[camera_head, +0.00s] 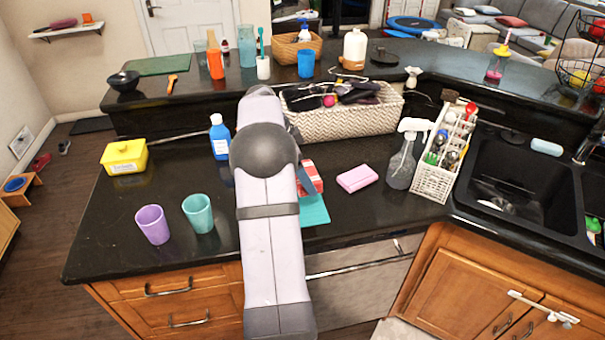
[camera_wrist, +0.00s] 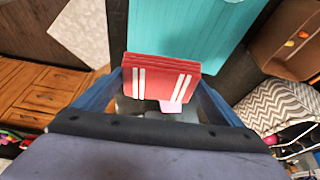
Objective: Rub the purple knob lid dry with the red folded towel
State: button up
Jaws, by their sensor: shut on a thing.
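The red folded towel (camera_head: 314,176) has white stripes and shows partly behind my arm in the head view. In the wrist view the towel (camera_wrist: 160,78) is between the two blue fingers of my gripper (camera_wrist: 160,88), which is shut on it. A teal mat (camera_head: 314,211) lies beside and partly under my arm; the mat also fills the top of the wrist view (camera_wrist: 185,30). I cannot make out the purple knob lid; my arm may hide it. A small pinkish patch (camera_wrist: 172,107) shows past the towel, and I cannot tell what it is.
A pink block (camera_head: 357,178) lies right of the towel. A spray bottle (camera_head: 405,155) and white caddy (camera_head: 445,160) stand farther right by the sink. A woven basket (camera_head: 345,118) is behind. A blue bottle (camera_head: 219,137), purple cup (camera_head: 153,225) and teal cup (camera_head: 198,213) stand left.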

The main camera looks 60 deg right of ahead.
jog(key=shift+c, duration=0.8)
jog(key=shift+w+a+f+n+t+h, duration=0.15)
jog(key=shift+a+n+t+h, duration=0.2)
jog(key=shift+n, duration=0.45)
jog(key=shift+w+a+f+n+t+h, duration=0.15)
jog(key=shift+a+n, duration=0.3)
jog(key=shift+n, duration=0.35)
jog(key=w+a+n+t+y+p, duration=0.1)
jog(key=w+a+n+y, duration=0.3)
jog(key=n, duration=1.2)
jog(key=w+a+n+t+y+p, duration=0.1)
jog(key=w+a+n+t+y, duration=0.2)
jog(key=a+n, duration=0.5)
jog(key=w+r+n, duration=0.1)
jog(key=n, duration=0.7)
jog(key=shift+w+a+n+t+y+p, duration=0.2)
jog(key=shift+n+t+y+p, duration=0.1)
jog(key=shift+n+y+p, duration=0.1)
jog(key=shift+f, duration=0.1)
